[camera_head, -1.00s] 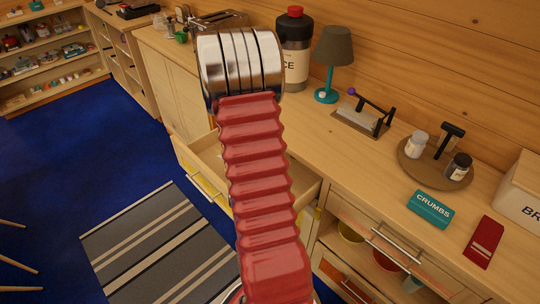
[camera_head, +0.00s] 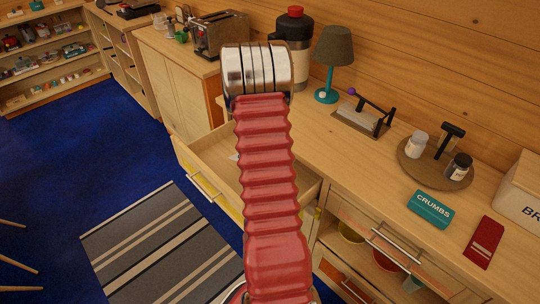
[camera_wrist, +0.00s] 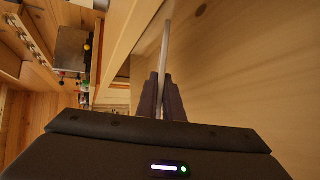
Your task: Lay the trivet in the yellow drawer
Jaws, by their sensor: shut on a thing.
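The yellow drawer (camera_head: 188,166) is pulled open below the counter in the head view, its yellow front facing the lower left. My arm covers its right part. In the wrist view my gripper (camera_wrist: 162,78) is shut on a thin, pale grey piece (camera_wrist: 166,47), seen edge-on, which appears to be the trivet. It sticks out past the fingertips beside a broad wooden surface. In the head view the gripper and the trivet are hidden behind my arm. A small white thing (camera_head: 233,156) shows inside the drawer, partly covered by my arm.
A striped rug (camera_head: 155,250) lies on open blue floor.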

